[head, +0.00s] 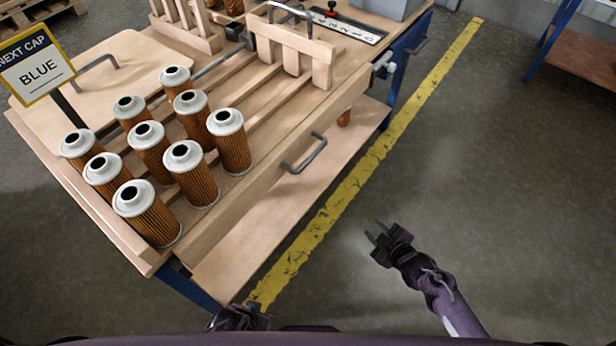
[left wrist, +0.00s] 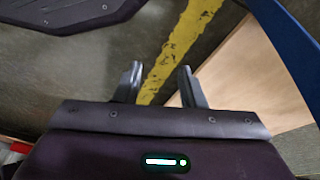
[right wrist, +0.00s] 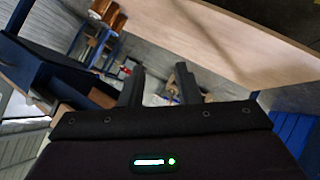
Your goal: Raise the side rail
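The side rail (head: 262,183) is a long wooden board along the near right side of the wooden bench, with a grey bar handle (head: 305,155) on its outer face. My right gripper (head: 376,231) is open and empty over the floor, right of the rail and clear of the handle. In the right wrist view its two fingers (right wrist: 159,85) stand apart with nothing between them. My left gripper (head: 250,308) shows only partly at the bottom edge of the head view, below the bench corner. In the left wrist view its fingers (left wrist: 160,83) are apart and empty.
Several filter cartridges (head: 232,142) with white caps stand on the bench beside the rail. A lower wooden shelf (head: 285,218) juts out under it. A sign (head: 38,65) reads "NEXT CAP BLUE". A yellow floor line (head: 370,165) runs past the bench; the floor right of it is clear.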

